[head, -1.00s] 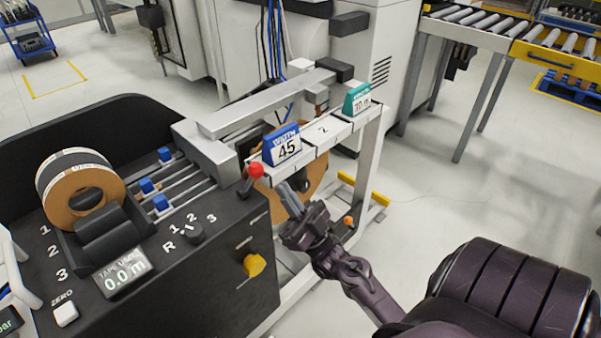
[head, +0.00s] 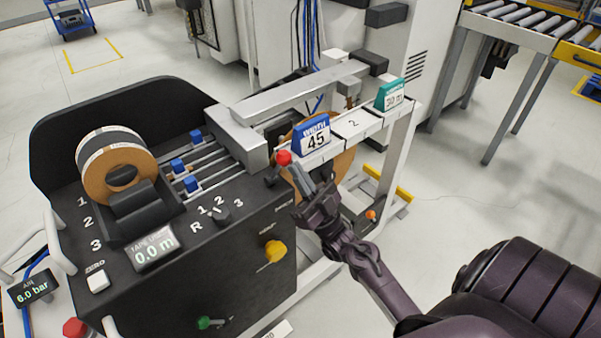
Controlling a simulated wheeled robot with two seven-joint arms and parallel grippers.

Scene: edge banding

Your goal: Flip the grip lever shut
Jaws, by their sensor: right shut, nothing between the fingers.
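A short lever with a red ball knob (head: 283,158) stands at the back right corner of the black machine panel (head: 235,220), beside the grey clamp block. Its dark stem leans up and to the right from its pivot. My right gripper (head: 293,169) comes in from the lower right. Its grey fingers are together and empty, with their tips right beside the knob on its right side. I cannot tell whether they touch it. The fingers hide part of what lies behind the knob. My left gripper is out of view.
A blue card marked 45 (head: 314,135) and a green card (head: 391,94) stand on the white rail just behind my gripper. A tape roll (head: 118,165) sits on the panel's left. A yellow knob (head: 274,251) and green-handled valve (head: 206,322) are on the front face.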

